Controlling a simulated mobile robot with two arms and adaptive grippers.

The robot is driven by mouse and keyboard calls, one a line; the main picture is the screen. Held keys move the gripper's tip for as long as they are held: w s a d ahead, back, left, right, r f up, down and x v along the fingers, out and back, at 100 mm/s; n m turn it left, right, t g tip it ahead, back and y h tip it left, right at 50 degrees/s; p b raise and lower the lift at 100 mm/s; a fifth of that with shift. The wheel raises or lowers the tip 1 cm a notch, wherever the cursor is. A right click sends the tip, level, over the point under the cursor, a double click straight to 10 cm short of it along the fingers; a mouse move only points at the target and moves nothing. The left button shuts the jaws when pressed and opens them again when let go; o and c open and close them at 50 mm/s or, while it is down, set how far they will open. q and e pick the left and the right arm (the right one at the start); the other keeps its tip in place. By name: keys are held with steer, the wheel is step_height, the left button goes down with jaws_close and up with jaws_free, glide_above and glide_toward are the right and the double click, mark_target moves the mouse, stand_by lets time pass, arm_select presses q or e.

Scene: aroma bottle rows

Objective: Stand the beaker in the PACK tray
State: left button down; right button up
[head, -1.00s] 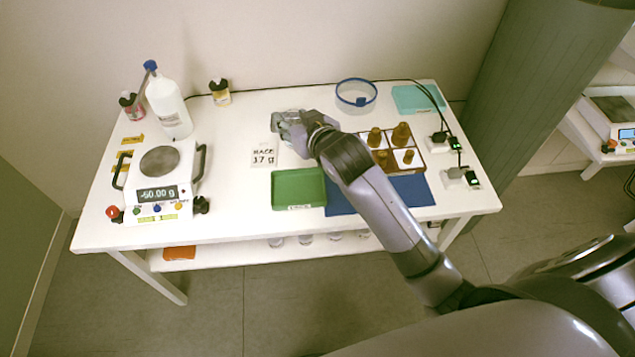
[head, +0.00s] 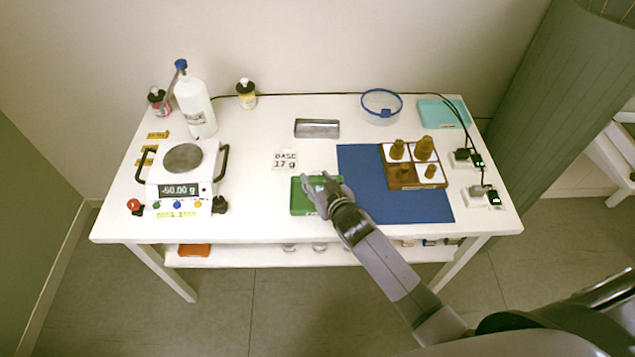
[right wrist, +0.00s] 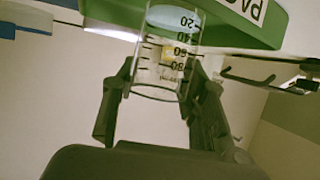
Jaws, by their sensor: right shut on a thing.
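The PACK tray is the green tray (head: 299,203) at the front middle of the table, with a white label on its edge. It also shows in the right wrist view (right wrist: 235,32), where part of the label is readable. My right gripper (head: 322,185) is over this tray and shut on the beaker. The beaker (right wrist: 165,52) is clear glass with dark graduation marks and sits between the fingers in the right wrist view. Its far end overlaps the green tray; I cannot tell whether it touches the tray floor. The hand hides the beaker in the head view.
A metal tray (head: 317,128) lies empty behind a "BASE 17 g" card (head: 285,160). A blue mat (head: 365,180) and a divided box (head: 405,186) with brown bottles are to the right. A scale (head: 182,190) reading -50.00 g and a white bottle (head: 195,108) are left.

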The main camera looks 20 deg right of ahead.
steer(key=shift+f, duration=0.35)
steer(key=shift+f, duration=0.15)
steer(key=o, duration=1.2)
steer(key=v, duration=1.2)
steer(key=shift+a, duration=0.1)
steer(key=shift+s, duration=0.1)
